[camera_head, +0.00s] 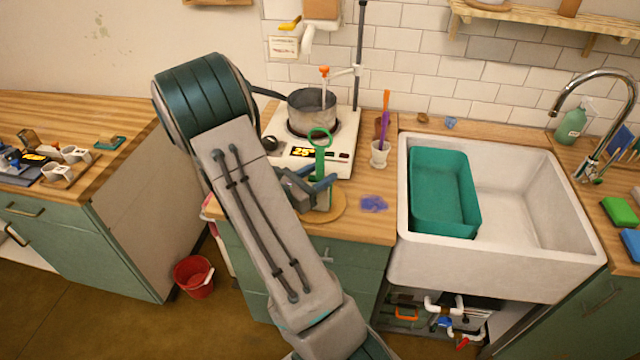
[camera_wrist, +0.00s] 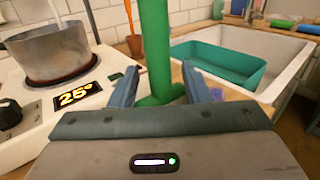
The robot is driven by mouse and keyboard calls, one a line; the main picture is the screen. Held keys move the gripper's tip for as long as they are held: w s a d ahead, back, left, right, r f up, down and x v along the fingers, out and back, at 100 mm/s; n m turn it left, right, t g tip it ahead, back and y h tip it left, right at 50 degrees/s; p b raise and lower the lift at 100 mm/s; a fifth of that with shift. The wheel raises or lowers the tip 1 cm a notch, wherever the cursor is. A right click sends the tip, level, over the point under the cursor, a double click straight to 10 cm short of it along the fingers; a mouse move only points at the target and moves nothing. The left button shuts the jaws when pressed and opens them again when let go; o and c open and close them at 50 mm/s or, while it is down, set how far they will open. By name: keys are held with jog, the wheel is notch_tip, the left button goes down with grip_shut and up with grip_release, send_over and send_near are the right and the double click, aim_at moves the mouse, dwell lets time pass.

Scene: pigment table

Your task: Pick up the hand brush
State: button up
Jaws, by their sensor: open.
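A green upright tool with a ring at its top, which looks like the hand brush (camera_head: 320,158), stands on the counter in front of the hot plate. In the wrist view its thick green shaft (camera_wrist: 155,45) rises between my fingers and widens into a green base lower down. My gripper (camera_head: 309,182) is low over the counter with its fingers apart on either side of the shaft. In the wrist view my gripper (camera_wrist: 160,85) shows a gap beside each finger. The tool's lower part is partly hidden by my gripper.
A hot plate (camera_head: 340,152) with a metal pot (camera_head: 311,112) stands just behind. A white cup (camera_head: 379,154) with tools and a purple powder patch (camera_head: 374,204) are to the right. The sink (camera_head: 500,255) holds a green tub (camera_head: 440,225). A round wooden board (camera_head: 340,212) lies by my gripper.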

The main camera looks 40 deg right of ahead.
aim_at(319, 178)
grip_shut()
jog(key=shift+r, duration=0.15)
jog(key=shift+r, duration=0.25)
notch_tip(319, 178, up, 4)
jog(key=shift+f+b, duration=0.25)
jog(key=shift+b, duration=0.1)
jog(key=s+d+r+b, duration=0.2)
jog(key=s+r+b, duration=0.4)
jog(key=s, duration=0.5)
jog(key=shift+s+r+b, duration=0.25)
jog(key=shift+r+b, duration=0.05)
jog(key=shift+b, duration=0.65)
